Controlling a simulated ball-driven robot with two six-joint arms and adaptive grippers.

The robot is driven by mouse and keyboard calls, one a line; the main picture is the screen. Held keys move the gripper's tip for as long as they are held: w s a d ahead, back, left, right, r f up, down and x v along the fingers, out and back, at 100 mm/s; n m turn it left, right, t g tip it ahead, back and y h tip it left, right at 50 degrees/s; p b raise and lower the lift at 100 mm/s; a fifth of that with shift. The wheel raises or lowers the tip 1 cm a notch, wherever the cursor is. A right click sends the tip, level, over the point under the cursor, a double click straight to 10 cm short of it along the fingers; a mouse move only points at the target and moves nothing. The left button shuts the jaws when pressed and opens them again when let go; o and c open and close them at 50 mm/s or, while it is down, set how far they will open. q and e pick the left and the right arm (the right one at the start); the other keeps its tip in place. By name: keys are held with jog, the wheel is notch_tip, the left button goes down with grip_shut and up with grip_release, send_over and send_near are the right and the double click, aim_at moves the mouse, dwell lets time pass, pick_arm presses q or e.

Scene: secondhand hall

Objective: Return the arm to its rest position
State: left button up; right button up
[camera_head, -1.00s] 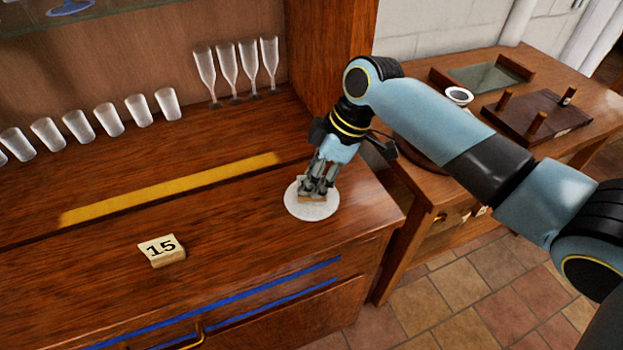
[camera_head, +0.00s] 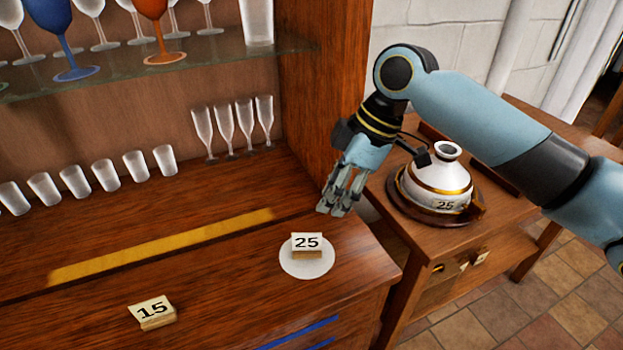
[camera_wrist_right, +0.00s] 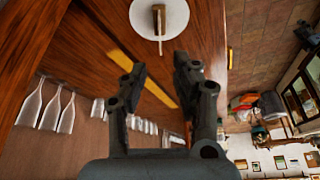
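My right gripper (camera_head: 343,199) hangs above the wooden cabinet top, behind and a little above the white round disc (camera_head: 290,268). In the right wrist view its two fingers (camera_wrist_right: 160,75) stand apart with nothing between them. A block marked 25 (camera_head: 306,245) stands on the disc, apart from the gripper; it also shows edge-on in the right wrist view (camera_wrist_right: 158,20). My right arm (camera_head: 490,120) reaches in from the right. My left gripper is not in view.
A block marked 15 (camera_head: 152,312) stands at the front left, near a yellow strip (camera_head: 160,246). Frosted tumblers (camera_head: 105,174) and flutes (camera_head: 203,130) line the back. A glass shelf (camera_head: 200,68) holds goblets above. A white pot (camera_head: 437,185) sits on the side table, close to the arm.

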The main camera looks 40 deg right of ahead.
jog(key=s+a+m+t+h, duration=0.1)
jog(key=s+m+h, duration=0.1)
jog(key=s+m, duration=0.5)
jog(key=s+a+m+h, duration=0.2)
jog(key=s+m+h, duration=0.1)
jog(key=s, duration=0.7)
notch_tip(320, 180, down, 32)
jog(key=s+d+g+b, duration=0.1)
jog(key=s+d+b, duration=0.15)
jog(key=b, duration=0.25)
jog(key=s+d+f+g+b, duration=0.1)
jog(key=s+f+b, duration=0.3)
jog(key=s+f, duration=1.3)
notch_tip(320, 180, down, 2)
jog(key=shift+s+d+f+g+y, duration=0.15)
jog(key=shift+s+f+g+y, duration=0.05)
jog(key=shift+s+g+y, duration=0.1)
